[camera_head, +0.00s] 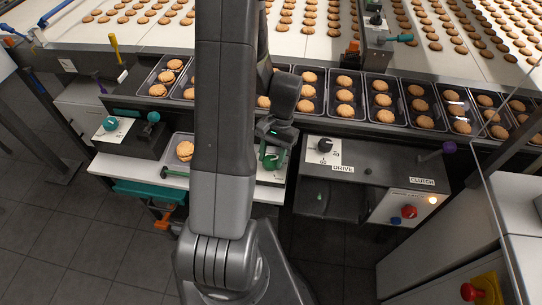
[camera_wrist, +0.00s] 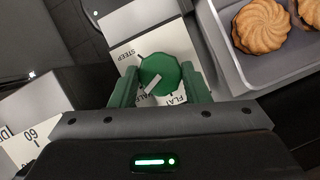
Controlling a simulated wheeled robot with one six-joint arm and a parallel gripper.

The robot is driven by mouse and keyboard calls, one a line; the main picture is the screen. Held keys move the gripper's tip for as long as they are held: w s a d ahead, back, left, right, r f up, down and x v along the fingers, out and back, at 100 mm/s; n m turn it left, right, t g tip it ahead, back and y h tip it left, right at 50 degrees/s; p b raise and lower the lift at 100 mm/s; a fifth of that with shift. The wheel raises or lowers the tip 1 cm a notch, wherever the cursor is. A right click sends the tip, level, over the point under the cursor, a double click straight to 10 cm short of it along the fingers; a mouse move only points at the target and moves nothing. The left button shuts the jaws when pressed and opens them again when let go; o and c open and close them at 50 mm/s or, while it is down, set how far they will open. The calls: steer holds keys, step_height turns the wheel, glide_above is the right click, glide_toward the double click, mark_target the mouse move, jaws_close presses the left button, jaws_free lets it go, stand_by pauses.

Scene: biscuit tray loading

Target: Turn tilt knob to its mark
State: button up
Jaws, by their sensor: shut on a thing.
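The tilt knob (camera_wrist: 160,72) is green and round, with a white pointer bar angled to the lower left in the wrist view. It sits on a white plate (camera_wrist: 147,20) with the printed words STEEP and FLAT and a dark tick line at its upper left. Another label near the lower left is partly covered by a finger. My gripper (camera_wrist: 160,88) is shut on the knob, one green finger on each side. In the head view my gripper (camera_head: 271,143) points down at the knob (camera_head: 271,160), right of my arm. Which tick is the mark cannot be told.
A tray (camera_wrist: 228,62) with biscuits lies right of the plate in the wrist view. A DRIVE knob (camera_head: 325,145) and a CLUTCH lever (camera_head: 430,156) stand to the right in the head view. A row of biscuit trays (camera_head: 362,100) runs behind.

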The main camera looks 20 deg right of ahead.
steer(key=m, duration=0.2)
steer(key=m+t, duration=0.1)
steer(key=m, duration=0.1)
steer(key=shift+s+d+m+t+y, duration=0.1)
steer(key=shift+m+t+y, duration=0.2)
steer(key=shift+m+y, duration=0.1)
steer(key=m+t, duration=0.1)
steer(key=m, duration=0.2)
steer(key=shift+s+m, duration=0.1)
steer(key=shift+m, duration=0.2)
steer(key=m+t, duration=0.2)
steer(key=m, duration=0.2)
steer(key=shift+s, duration=0.15)
steer(key=m+t+h, duration=0.1)
steer(key=m, duration=0.3)
steer(key=shift+m+t, duration=0.3)
steer(key=shift+m, duration=0.1)
steer(key=o, duration=1)
steer(key=shift+c, duration=0.2)
